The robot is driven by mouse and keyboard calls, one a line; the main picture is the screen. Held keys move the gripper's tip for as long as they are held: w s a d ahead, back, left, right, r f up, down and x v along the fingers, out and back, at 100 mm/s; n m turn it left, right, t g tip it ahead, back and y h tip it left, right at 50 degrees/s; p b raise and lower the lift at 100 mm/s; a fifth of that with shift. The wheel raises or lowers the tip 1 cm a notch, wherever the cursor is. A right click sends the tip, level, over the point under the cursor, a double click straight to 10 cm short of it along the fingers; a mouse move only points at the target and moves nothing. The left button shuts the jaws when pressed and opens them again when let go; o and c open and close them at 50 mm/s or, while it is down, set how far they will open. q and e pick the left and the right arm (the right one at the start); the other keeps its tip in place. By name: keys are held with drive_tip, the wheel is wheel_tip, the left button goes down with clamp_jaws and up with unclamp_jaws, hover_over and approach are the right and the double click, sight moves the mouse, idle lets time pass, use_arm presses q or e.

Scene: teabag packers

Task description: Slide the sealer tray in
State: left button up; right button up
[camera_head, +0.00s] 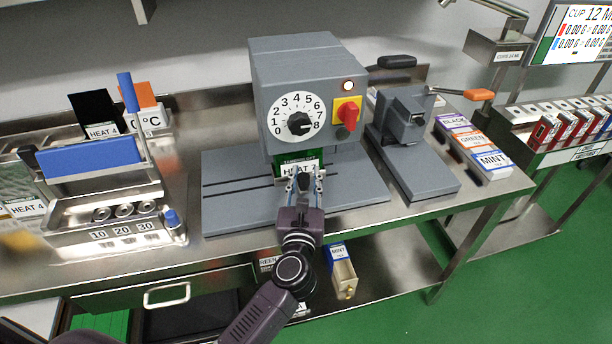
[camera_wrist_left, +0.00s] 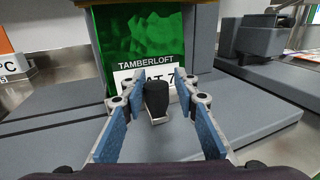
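The grey sealer (camera_head: 308,75) stands on the steel bench, with a numbered dial and a red-on-yellow switch on its front. A green pouch (camera_wrist_left: 135,40) marked TAMBERLOFT stands upright under its head, with a white HEAT 7 label. In front of the pouch is a black knob (camera_wrist_left: 157,97) on a small pale bracket, seemingly the tray's handle. My left gripper (camera_wrist_left: 158,92) is open, its blue-padded fingers on either side of the knob with gaps showing. The tray's body is mostly hidden. My right gripper is out of view.
A grey device (camera_head: 408,130) stands to the right, beside the tea boxes (camera_head: 472,145). At left is a steel rack (camera_head: 110,215) with a blue bar and weights. The sealer's wide grey base (camera_head: 235,190) lies low around the left gripper.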

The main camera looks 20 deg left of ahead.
use_arm(q)
drive_tip(key=v, duration=1.1)
drive_tip(key=shift+s, duration=0.4)
